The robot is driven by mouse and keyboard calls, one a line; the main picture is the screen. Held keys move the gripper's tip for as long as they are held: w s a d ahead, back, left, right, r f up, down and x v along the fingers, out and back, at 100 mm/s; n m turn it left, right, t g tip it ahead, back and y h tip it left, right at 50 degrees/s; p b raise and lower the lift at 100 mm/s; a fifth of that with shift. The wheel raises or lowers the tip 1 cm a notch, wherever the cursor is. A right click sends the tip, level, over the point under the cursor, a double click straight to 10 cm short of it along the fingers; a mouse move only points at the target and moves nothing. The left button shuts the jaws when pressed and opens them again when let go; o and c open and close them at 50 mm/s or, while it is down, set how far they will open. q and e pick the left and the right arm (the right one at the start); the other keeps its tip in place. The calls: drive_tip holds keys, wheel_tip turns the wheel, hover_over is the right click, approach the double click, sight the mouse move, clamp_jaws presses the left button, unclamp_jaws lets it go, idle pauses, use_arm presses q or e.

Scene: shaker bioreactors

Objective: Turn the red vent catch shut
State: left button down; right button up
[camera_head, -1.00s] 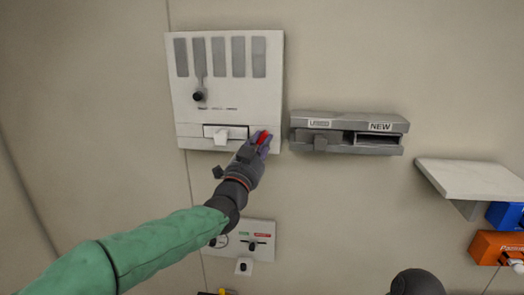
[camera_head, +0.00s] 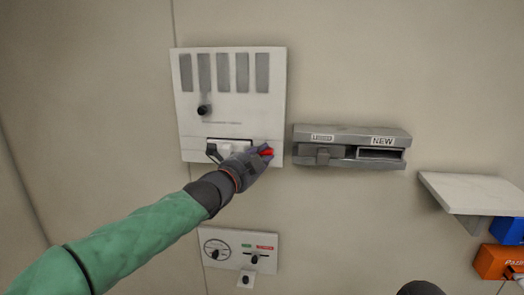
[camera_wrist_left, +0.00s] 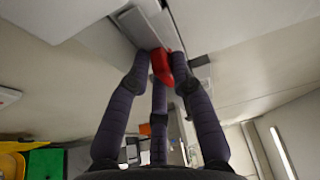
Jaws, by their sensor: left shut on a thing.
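The red vent catch (camera_head: 266,152) is on the lower right of the white wall panel (camera_head: 230,125). My left gripper (camera_head: 259,155) is at it, with its fingers shut around it. In the left wrist view the red catch (camera_wrist_left: 163,67) sits between the fingertips of my left gripper (camera_wrist_left: 161,72). The gripper hides part of the catch in the head view, so its exact turn is hard to tell.
A grey holder (camera_head: 350,146) with a NEW label is on the wall to the right. A lower panel (camera_head: 240,250) with a dial is below my left arm. A white shelf (camera_head: 472,192) and orange box (camera_head: 497,262) are at the right.

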use_arm(q)
drive_tip(key=shift+r+m+p, duration=0.2)
drive_tip(key=shift+m+p, duration=0.15)
drive_tip(key=shift+m, duration=0.05)
idle(0.4)
drive_tip(key=c, duration=1.1)
unclamp_jaws()
drive_tip(key=shift+f, duration=0.1)
drive_tip(key=v, duration=1.2)
drive_tip(key=shift+r, duration=0.25)
